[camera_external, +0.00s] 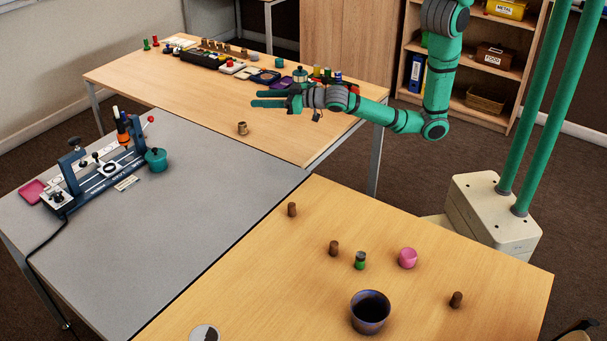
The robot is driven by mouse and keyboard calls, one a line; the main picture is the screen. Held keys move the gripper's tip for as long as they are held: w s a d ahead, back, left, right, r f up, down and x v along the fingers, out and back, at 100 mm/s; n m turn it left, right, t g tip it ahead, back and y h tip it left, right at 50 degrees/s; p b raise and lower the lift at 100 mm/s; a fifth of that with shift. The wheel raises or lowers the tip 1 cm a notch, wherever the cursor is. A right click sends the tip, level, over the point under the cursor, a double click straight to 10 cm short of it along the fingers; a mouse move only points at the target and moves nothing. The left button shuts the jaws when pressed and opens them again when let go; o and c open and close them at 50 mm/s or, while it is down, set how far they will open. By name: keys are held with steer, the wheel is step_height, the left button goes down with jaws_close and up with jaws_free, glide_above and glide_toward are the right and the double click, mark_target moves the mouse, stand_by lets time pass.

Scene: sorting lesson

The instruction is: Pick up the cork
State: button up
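Small brown cylinders that look like corks stand on the near wooden table: one near its back left edge (292,209), one near the middle (334,247), and one at the right (456,299). Another small brown piece (242,128) stands at the front of the far table; it may be hollow or a different kind. I cannot tell which is the cork meant. My gripper (254,99) points left above the far table, its two fingers apart with nothing visible between them. It is well away from the near table's cylinders.
The near table (260,270) also bears a dark bowl (369,325), a pink cup (407,258) and a green-based jar (360,260). A clamp device (100,175) and teal pot (156,160) stand on the grey table (190,205). Many small items line the far table (190,95).

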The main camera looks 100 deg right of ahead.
steer(key=w+r+m+g+h, duration=0.3)
steer(key=w+r+m, duration=0.1)
steer(key=w+m, duration=0.3)
steer(key=m+g+y, duration=0.9)
steer(key=g, duration=0.3)
glide_above(292, 205)
step_height(292, 205, down, 8)
steer(key=shift+s+f+m, duration=0.15)
steer(key=shift+f+m, duration=0.1)
steer(key=shift+m, duration=0.05)
step_height(292, 205, down, 10)
steer(key=shift+d+f, duration=0.1)
steer(key=shift+f, duration=0.05)
steer(key=shift+c, duration=0.6)
jaws_close()
